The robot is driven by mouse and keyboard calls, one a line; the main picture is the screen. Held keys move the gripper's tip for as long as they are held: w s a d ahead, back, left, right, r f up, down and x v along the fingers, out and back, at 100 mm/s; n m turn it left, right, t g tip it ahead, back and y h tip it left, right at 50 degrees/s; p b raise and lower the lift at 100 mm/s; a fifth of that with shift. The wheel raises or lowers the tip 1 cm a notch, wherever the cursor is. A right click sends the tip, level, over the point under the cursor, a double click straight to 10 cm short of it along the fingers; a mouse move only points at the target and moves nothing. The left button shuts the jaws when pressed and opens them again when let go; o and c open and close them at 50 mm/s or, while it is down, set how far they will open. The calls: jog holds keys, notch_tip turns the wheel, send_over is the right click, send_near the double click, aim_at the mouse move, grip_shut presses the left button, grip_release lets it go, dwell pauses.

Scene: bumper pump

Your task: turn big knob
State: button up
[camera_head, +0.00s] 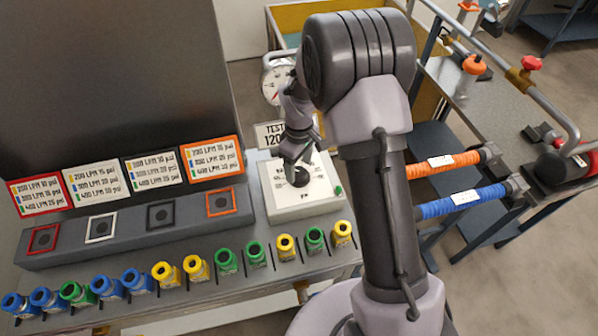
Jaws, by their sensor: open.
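The big knob (297,177) is a round black knob on the sloped face of a white control box (328,201). It is partly covered by my gripper. My gripper (297,165) is above the knob, pointing down at it, with its jaws open. I cannot tell whether the fingers are around the knob or just above it. A small green button (338,190) sits on the box's right side.
A round gauge (274,79) and a "TEST 120" sign (270,134) stand behind the box. Several coloured fittings (226,261) line the bench front. Framed label cards (152,171) stand left. Orange (440,165) and blue (463,202) hoses lie right of my arm.

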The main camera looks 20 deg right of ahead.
jog(key=shift+w+f, duration=0.1)
jog(key=shift+f, duration=0.7)
jog(key=shift+c, duration=0.2)
jog(key=c, duration=1.3)
